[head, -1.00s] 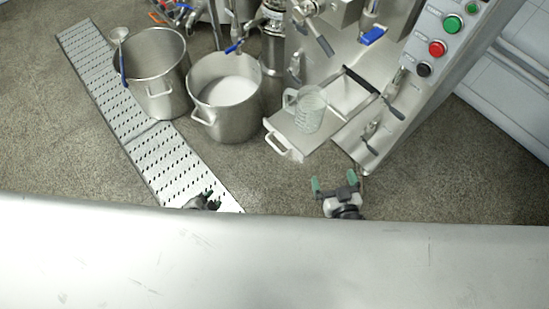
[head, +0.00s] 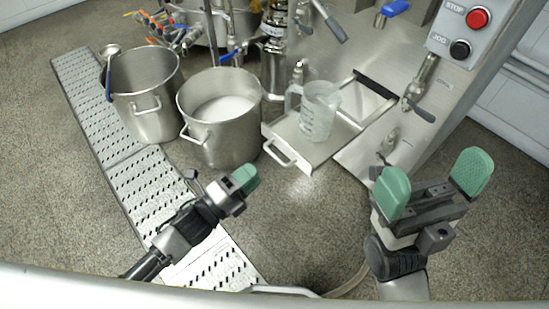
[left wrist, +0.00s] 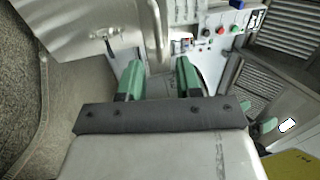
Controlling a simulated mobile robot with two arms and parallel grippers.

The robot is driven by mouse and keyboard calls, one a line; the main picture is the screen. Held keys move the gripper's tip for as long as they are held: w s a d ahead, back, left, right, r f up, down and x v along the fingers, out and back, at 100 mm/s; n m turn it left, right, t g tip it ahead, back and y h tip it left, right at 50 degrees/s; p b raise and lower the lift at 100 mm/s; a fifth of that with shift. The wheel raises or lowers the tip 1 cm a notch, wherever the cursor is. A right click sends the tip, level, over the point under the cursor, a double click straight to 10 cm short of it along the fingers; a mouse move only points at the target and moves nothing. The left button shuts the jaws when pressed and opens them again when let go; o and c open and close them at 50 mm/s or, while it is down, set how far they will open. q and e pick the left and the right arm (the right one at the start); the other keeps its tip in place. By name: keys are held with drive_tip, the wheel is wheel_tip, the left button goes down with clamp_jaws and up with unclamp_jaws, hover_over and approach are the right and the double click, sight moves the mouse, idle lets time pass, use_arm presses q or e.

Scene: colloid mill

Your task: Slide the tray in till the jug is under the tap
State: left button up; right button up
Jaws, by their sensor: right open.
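The steel tray (head: 283,131) juts out from the front of the machine, its pale loop handle (head: 280,153) facing me. A clear jug (head: 320,115) with a handle stands upright on it. A tap with a blue lever (head: 395,8) is at the top of the head view, behind and right of the jug. My left gripper (head: 246,180) is below and left of the tray handle, apart from it. Its two green fingers stand apart and empty in the left wrist view (left wrist: 159,78). My right gripper (head: 432,185) is open and empty, right of the tray.
Two steel pots stand left of the tray; the nearer one (head: 222,150) holds white stuff and is close to the tray. A perforated drain strip (head: 135,185) runs along the floor. A panel with a red button (head: 477,18) is at upper right. Floor before the tray is clear.

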sight(275, 155)
use_arm(q)
drive_tip(key=b+x, duration=0.1)
drive_tip(key=x, duration=0.6)
drive_tip(key=shift+w+d+b, duration=0.25)
drive_tip(key=shift+w+b, duration=0.05)
drive_tip(key=shift+c, duration=0.3)
clamp_jaws()
